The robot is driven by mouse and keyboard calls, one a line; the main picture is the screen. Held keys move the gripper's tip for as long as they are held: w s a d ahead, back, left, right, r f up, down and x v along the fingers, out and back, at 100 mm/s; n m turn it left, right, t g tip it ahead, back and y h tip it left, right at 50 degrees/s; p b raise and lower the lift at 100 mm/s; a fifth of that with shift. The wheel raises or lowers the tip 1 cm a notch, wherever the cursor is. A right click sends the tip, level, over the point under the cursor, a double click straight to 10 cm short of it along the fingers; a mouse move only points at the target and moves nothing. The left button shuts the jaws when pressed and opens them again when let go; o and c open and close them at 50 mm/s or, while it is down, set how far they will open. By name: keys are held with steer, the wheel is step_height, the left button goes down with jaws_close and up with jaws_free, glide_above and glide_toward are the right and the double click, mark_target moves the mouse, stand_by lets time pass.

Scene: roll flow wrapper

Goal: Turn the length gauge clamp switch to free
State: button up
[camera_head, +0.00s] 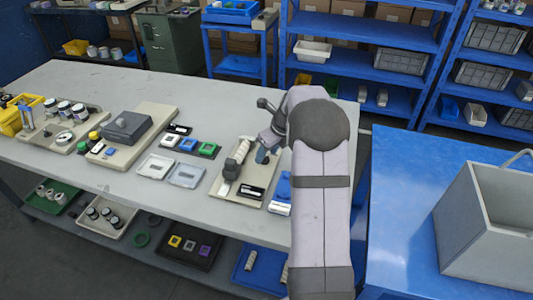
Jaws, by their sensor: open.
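My gripper (264,150) is small in the view and points down over the right part of a beige board, partly covered by my own wrist. Its jaws are open, and I see nothing held between them. The beige board (222,203) carries a ribbed, pale cylindrical part (238,158) and a black-and-white label plate (251,193). I cannot make out the length gauge clamp switch or its setting at this size; my gripper and arm hide part of the board's right side. I cannot tell whether my gripper touches anything.
A blue item (284,184) lies close to my arm, right of the board. Two shallow trays (186,174) and a device with a grey box (127,127) stand to the left. A blue table (400,215) with a grey bin (485,225) is at right.

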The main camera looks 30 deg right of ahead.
steer(key=shift+w+f, duration=0.2)
steer(key=shift+f, duration=0.3)
steer(key=c, duration=1.1)
steer(key=shift+o, duration=0.3)
